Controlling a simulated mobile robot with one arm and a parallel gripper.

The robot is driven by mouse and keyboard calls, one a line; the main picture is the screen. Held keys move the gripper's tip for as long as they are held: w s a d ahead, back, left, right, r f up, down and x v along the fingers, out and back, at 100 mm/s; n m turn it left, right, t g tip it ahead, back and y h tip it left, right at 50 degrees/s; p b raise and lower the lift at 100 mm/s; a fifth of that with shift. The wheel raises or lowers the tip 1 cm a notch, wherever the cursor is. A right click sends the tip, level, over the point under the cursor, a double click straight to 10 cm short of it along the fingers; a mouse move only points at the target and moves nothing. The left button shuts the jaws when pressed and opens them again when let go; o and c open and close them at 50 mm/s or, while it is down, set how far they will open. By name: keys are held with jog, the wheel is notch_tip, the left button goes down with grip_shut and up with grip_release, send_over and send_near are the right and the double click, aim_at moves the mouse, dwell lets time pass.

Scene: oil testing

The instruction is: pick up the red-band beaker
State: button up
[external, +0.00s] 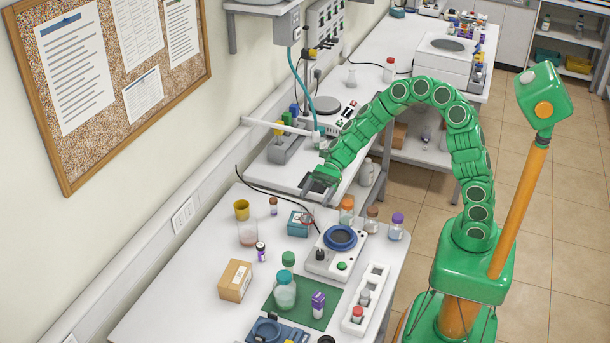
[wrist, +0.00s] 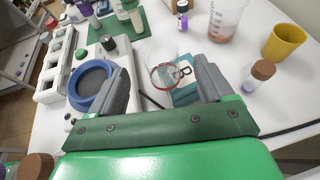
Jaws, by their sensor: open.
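The red-band beaker is a clear glass vessel with a red ring; it shows in the wrist view (wrist: 163,72), ahead of my gripper and between the lines of its two fingers. It stands against or just in front of a teal box marked R (wrist: 186,74); I cannot tell if they touch. In the external view, the beaker (external: 307,219) is small, beside the teal box (external: 297,226). My gripper (external: 318,186) is above and behind it there. In the wrist view my gripper (wrist: 160,80) is open, with nothing held between the grey fingers.
A white device with a blue ring (wrist: 91,84) stands close left of the beaker. A beaker with pinkish liquid (wrist: 224,20), a yellow cup (wrist: 286,42) and a brown-capped bottle (wrist: 259,76) stand to the right.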

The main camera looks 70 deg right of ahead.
aim_at(304, 212)
jog(key=shift+r+x, duration=0.15)
jog(key=shift+x, duration=0.8)
jog(key=shift+r+x, duration=0.15)
jog(key=shift+x, duration=0.8)
jog(key=shift+r+x, duration=0.2)
jog(key=shift+x, duration=1.8)
jog(key=c, duration=1.1)
jog(key=shift+r, duration=0.15)
